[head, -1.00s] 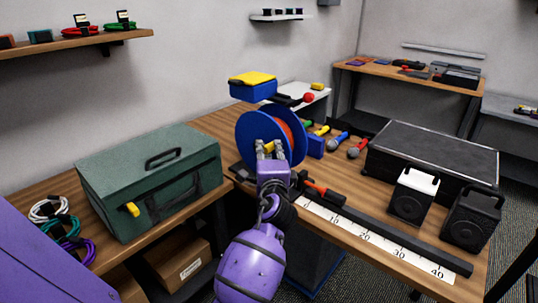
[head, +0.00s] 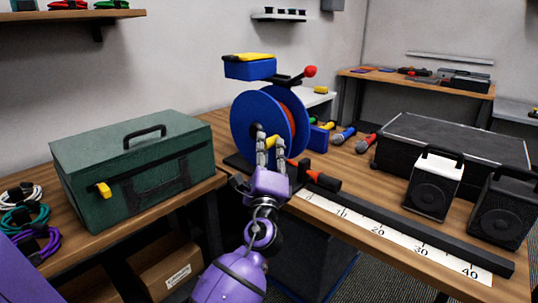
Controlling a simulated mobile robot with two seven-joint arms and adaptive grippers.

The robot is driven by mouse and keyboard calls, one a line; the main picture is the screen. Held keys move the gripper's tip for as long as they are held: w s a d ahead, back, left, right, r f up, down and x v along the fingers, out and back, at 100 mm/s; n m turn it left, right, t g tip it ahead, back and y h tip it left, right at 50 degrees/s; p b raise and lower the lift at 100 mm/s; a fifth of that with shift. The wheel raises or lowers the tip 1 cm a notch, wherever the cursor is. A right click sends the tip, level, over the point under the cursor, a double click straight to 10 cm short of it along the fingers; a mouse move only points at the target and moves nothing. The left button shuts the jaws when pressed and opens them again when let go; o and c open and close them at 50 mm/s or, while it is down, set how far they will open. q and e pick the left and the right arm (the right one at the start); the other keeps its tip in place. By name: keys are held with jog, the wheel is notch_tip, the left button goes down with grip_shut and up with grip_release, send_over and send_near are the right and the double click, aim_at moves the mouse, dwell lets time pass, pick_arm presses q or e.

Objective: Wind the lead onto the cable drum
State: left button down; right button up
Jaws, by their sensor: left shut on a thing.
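The blue cable drum (head: 243,125) stands upright near the table's left end, with orange-red lead (head: 289,120) showing between its flanges. A black arm with a red knob (head: 310,71) rises at its upper right. My left gripper (head: 271,139) is in front of the drum's near flange, its fingers pointing up. It is shut on a small yellow piece (head: 270,142), mostly hidden between the fingers. I cannot tell whether this piece belongs to the lead or to the drum. My right gripper is not in view.
A blue box with a yellow top (head: 249,67) is above the drum. A green case (head: 130,165) stands left. A ruler strip (head: 400,241), black bar (head: 420,226), speakers (head: 436,183) and black case (head: 455,148) lie right. Microphones (head: 344,135) lie behind.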

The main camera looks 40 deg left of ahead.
pick_arm(q)
jog(key=shift+a+f, duration=0.15)
jog(key=shift+f, duration=0.15)
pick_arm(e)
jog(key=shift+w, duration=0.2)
pick_arm(q)
jog(key=c, duration=1.8)
grip_release()
jog(key=shift+o, duration=0.6)
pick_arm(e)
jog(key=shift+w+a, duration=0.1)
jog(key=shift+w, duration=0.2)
pick_arm(q)
jog(key=shift+s, duration=0.15)
jog(key=v, duration=1.1)
jog(key=shift+s+d+f, duration=0.15)
jog(key=shift+s+d, duration=0.1)
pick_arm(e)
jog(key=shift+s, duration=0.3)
